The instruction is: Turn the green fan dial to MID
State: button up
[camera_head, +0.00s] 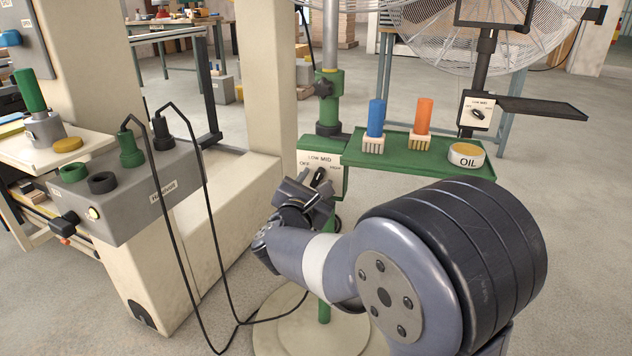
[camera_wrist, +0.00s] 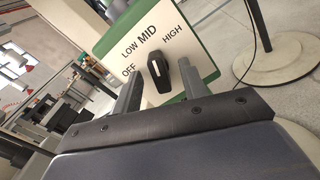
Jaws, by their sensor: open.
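The green fan's dial plate (camera_head: 309,172) is white, on a green box at the front of the green stand. It carries OFF, LOW, MID and HIGH and shows large in the wrist view (camera_wrist: 205,68). The black dial knob (camera_wrist: 160,72) has a white mark; I cannot tell surely which label it points at. The knob also shows in the head view (camera_head: 319,177). My gripper (camera_head: 306,192) is open just in front of the dial. In the wrist view its fingers (camera_wrist: 160,78) appear on either side of the knob; contact cannot be told.
A green tray (camera_head: 390,157) beside the dial box holds a blue brush (camera_head: 375,122), an orange brush (camera_head: 423,120) and an OIL tin (camera_head: 466,155). Another fan dial (camera_head: 478,113) is on the black stand behind. Cables and a grey box (camera_head: 140,190) stand left.

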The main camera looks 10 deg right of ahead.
jog(key=v, duration=0.6)
jog(key=shift+w, duration=0.1)
dwell(0.3)
jog(key=x, duration=0.6)
jog(key=shift+n, duration=1.4)
